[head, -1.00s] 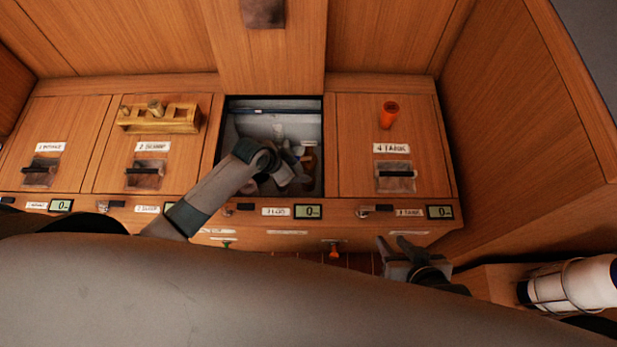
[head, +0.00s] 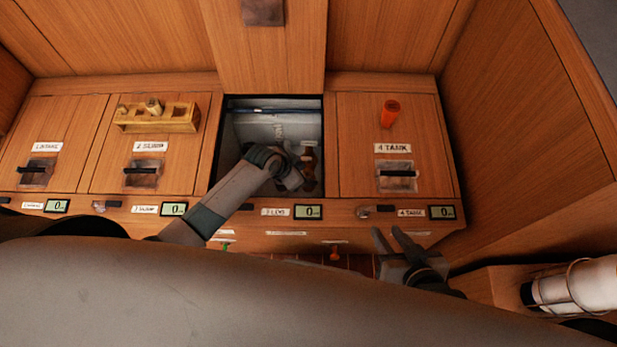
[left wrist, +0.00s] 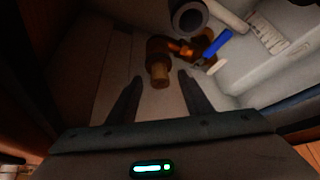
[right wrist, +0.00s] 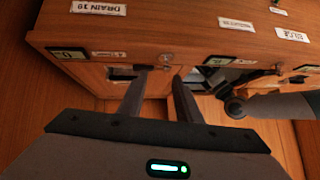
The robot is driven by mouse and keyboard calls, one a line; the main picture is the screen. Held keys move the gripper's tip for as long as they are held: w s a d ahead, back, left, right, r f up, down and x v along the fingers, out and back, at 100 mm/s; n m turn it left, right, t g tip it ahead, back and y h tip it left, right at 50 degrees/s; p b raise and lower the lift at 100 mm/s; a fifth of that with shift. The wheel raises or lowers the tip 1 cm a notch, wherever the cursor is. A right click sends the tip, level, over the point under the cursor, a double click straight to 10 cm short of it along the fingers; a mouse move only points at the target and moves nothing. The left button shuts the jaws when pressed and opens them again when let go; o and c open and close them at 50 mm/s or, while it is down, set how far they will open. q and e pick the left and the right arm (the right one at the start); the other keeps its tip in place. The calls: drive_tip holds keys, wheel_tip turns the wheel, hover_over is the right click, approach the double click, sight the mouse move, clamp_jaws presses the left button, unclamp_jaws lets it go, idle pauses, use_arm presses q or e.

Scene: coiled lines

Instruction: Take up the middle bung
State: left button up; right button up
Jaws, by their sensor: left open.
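A brown, wooden-looking bung (left wrist: 159,74) shows in the left wrist view, at the end of a brass-coloured fitting (left wrist: 157,48) inside the open compartment. My left gripper (head: 292,179) reaches down into that compartment and is open. In the left wrist view its fingers stand apart on either side of the bung; I cannot tell whether they touch it. A yellow wooden rack (head: 182,119) on the second hatch holds small tan bungs (head: 153,105). I cannot tell which bung is the middle one. My right gripper (head: 389,232) is open and empty before the cabinet front.
The open compartment (head: 240,128) has pale walls, with a grey pipe end (left wrist: 187,17) and a blue-handled part (left wrist: 218,43) near the bung. An orange bung-like piece (head: 389,113) stands on the fourth hatch. A white caged cylinder (head: 580,285) is at lower right.

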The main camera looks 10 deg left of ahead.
use_arm(q)
drive_tip(key=shift+c, duration=0.4)
clamp_jaws()
